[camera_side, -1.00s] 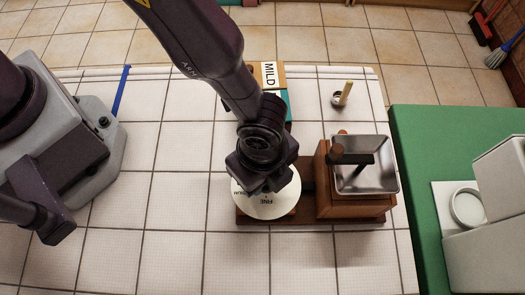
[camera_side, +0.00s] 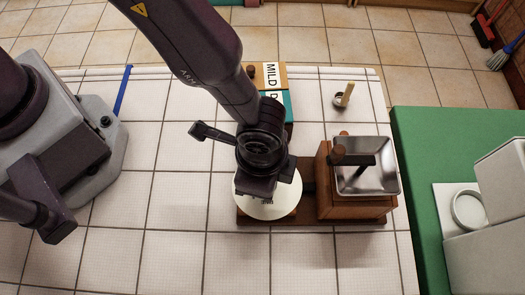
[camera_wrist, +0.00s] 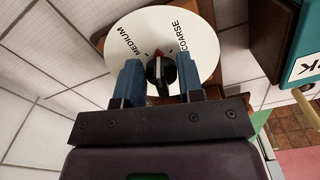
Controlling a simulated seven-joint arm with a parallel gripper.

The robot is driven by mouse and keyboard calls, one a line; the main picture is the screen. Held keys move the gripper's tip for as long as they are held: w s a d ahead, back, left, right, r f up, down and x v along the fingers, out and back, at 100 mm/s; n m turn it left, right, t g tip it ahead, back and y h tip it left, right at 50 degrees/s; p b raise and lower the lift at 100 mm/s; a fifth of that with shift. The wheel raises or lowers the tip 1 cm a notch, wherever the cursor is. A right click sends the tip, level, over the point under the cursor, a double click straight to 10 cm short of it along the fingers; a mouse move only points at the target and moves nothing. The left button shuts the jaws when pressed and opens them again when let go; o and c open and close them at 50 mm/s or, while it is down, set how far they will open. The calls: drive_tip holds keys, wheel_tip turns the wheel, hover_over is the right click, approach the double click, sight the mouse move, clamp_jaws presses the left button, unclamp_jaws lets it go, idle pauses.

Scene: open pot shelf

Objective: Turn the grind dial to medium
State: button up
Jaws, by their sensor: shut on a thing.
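The grind dial is a white disc (camera_wrist: 205,50) with a black knob (camera_wrist: 161,72) at its middle. MEDIUM and COARSE are readable in the wrist view. A red mark on the knob sits between these two words; I cannot tell its exact pointing. My gripper (camera_wrist: 160,82) is over the dial, its blue fingers on both sides of the knob, shut on it. In the side view, the wrist and hand cover the knob and the upper part of the disc (camera_side: 284,208).
A wooden grinder box with a metal hopper (camera_side: 365,181) stands right of the dial on a brown base (camera_side: 330,225). A label reading MILD (camera_side: 271,75) is behind the arm. A small cup with a wooden handle (camera_side: 345,95) stands behind the grinder. Tiles in front are clear.

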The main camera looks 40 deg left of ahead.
drive_tip(key=n, duration=0.6)
drive_tip(key=shift+s+d+n, duration=0.15)
drive_tip(key=shift+s+n, duration=0.05)
drive_tip(key=shift+n, duration=0.1)
idle(0.4)
drive_tip(key=o, duration=0.9)
drive_tip(key=shift+c, duration=0.2)
wheel_tip(320, 180, up, 13)
